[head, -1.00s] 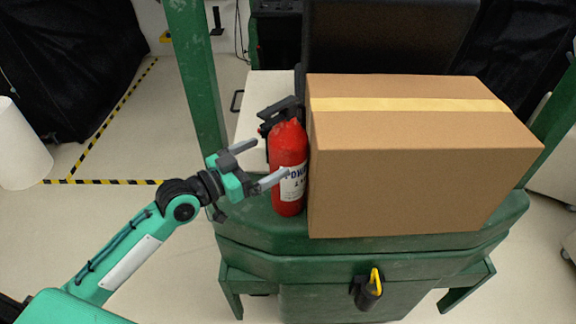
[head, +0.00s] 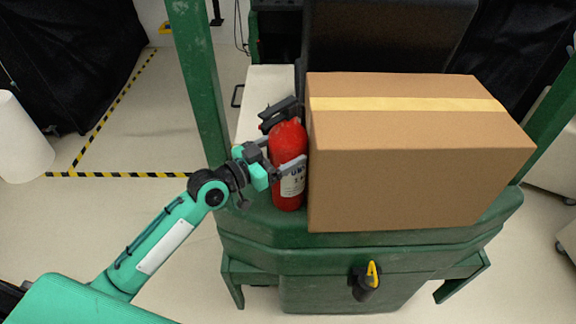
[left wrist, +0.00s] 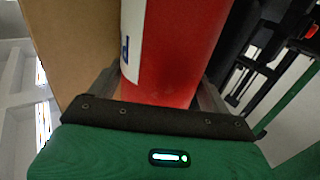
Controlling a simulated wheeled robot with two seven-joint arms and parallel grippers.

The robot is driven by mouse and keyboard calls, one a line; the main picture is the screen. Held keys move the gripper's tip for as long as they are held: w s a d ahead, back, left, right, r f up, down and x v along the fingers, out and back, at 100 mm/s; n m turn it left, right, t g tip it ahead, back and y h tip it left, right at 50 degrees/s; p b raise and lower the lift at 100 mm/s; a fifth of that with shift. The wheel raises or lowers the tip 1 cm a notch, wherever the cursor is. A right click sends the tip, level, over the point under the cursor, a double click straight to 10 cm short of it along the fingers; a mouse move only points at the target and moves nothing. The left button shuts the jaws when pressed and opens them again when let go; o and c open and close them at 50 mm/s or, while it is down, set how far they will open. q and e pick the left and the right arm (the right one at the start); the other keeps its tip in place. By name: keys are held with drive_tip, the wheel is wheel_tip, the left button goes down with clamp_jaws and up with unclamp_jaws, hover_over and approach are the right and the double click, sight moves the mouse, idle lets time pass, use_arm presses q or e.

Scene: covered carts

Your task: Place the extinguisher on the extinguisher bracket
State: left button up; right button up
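The red extinguisher (head: 288,145) with a black handle and white label stands upright on the green cart (head: 260,228), close against the left side of a cardboard box. My left gripper (head: 281,154) reaches in from the left, its fingers on either side of the extinguisher's body. The fingers look spread, and I cannot see a firm grip. In the left wrist view the red body (left wrist: 175,50) fills the space between the fingers. I cannot make out the extinguisher bracket for certain. My right gripper is not in view.
The large cardboard box (head: 400,170) fills most of the cart top. A green post (head: 200,85) rises at the cart's left, close to my arm. A black and yellow item (head: 367,282) hangs on the cart front.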

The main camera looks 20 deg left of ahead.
use_arm(q)
drive_tip(key=c, duration=1.1)
drive_tip(key=shift+r, duration=0.2)
drive_tip(key=shift+c, duration=0.2)
